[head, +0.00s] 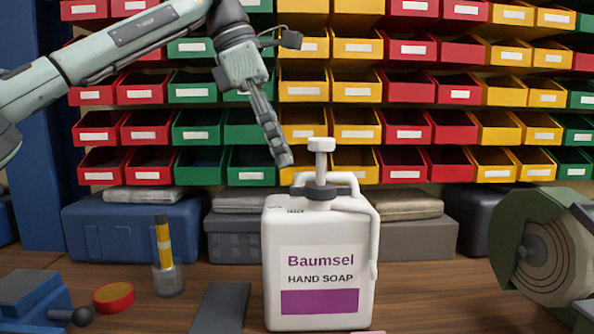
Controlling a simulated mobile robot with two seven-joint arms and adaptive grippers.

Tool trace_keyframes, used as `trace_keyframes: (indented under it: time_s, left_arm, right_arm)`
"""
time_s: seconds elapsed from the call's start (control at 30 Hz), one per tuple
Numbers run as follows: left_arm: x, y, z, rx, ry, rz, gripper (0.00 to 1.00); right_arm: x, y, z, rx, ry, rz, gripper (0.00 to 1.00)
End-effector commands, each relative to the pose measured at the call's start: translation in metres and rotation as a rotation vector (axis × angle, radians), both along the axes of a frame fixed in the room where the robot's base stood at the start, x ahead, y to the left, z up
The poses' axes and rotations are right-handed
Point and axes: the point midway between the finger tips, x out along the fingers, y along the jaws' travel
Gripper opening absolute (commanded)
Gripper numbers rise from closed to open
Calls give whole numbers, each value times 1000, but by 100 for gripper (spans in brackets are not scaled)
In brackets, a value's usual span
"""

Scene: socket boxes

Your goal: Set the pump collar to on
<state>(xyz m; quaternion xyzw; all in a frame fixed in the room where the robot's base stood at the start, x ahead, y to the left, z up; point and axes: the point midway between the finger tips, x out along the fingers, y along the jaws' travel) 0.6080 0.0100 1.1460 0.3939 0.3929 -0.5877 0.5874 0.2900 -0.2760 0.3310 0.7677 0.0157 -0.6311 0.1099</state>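A white soap bottle (318,235) labelled "Baumsel HAND SOAP" stands upright on the wooden bench. It has a white pump head (321,146) on a stem and a white tube down its right side. A dark grey pump collar (321,191) sits around the neck, below the pump head, with a lug at the left. Small green lettering on the left shoulder is too small to read well. My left gripper (284,158) points down, above and left of the collar, apart from it. Its fingers overlap side-on, so their opening is hidden. My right gripper is out of view.
Racks of red, green and yellow bins (357,128) fill the back. A blue case (130,232) and grey boxes stand behind the bottle. A glass with a yellow tool (168,275) and a red-yellow disc (113,297) are left; a green machine (548,245) is right.

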Motion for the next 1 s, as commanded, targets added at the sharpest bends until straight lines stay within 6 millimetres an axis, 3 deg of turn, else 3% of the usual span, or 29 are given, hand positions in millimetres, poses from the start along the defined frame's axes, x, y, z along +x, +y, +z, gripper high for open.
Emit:
trace_keyframes:
  time_s: [0.1,0.3,0.67,0.9,1.0]
  left_arm:
    - [0,-8,-20,1,2,0,31]
    - [0,-17,-41,-1,1,1,31]
    - [0,-20,-47,-3,1,3,31]
    - [0,-20,-46,-3,1,3,1]
    - [0,-20,-46,-3,0,3,0]
  right_arm:
    - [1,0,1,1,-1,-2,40]
    - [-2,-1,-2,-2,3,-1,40]
    - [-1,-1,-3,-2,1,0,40]
    - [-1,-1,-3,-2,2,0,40]
    - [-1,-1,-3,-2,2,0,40]
